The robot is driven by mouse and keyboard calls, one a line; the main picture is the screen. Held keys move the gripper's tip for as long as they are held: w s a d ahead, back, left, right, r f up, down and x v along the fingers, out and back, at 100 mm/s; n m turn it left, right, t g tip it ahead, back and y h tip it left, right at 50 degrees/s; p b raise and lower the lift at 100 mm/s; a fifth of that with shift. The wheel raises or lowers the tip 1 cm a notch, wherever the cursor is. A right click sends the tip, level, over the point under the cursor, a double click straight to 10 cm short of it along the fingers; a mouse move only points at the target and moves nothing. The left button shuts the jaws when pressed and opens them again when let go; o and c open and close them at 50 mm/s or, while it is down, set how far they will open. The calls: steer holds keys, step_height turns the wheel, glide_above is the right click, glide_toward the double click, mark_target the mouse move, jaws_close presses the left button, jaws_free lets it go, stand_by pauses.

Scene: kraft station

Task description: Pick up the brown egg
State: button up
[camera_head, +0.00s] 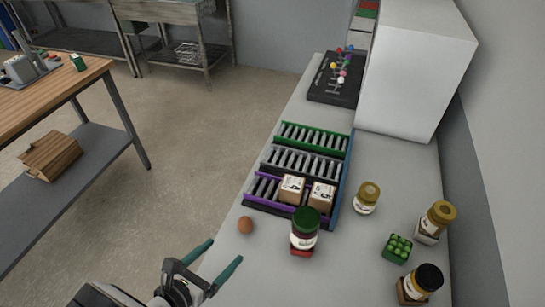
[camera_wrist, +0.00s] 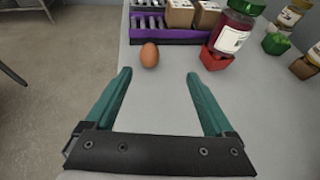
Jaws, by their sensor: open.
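The brown egg (camera_head: 245,225) rests on the grey counter (camera_head: 240,258) near its left edge, just in front of the purple-edged rack. It also shows in the wrist view (camera_wrist: 149,55), ahead of the fingers and a little left of the middle between them. My gripper (camera_head: 211,255) is open and empty, its green fingers apart, at the counter's left edge in the head view. In the wrist view my gripper (camera_wrist: 158,75) points toward the egg without touching it. Nothing hides the egg.
A dark-lidded jar (camera_head: 304,229) on a red base stands right of the egg. Behind is a slotted rack (camera_head: 305,165) with two boxes (camera_head: 292,189). More jars (camera_head: 366,197) and a green block (camera_head: 397,248) stand to the right. The counter's left edge is close to the egg.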

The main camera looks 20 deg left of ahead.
mark_target(241, 229)
steer(key=shift+s+a+f+n+y, duration=0.2)
steer(key=shift+a+f+n+y, duration=0.1)
steer(key=shift+a+f+n, duration=0.25)
steer(key=x, duration=1.5)
steer(key=shift+w+a+f, duration=0.1)
steer(key=shift+w+a, duration=0.05)
steer(key=shift+a, duration=0.05)
steer(key=c, duration=1.1)
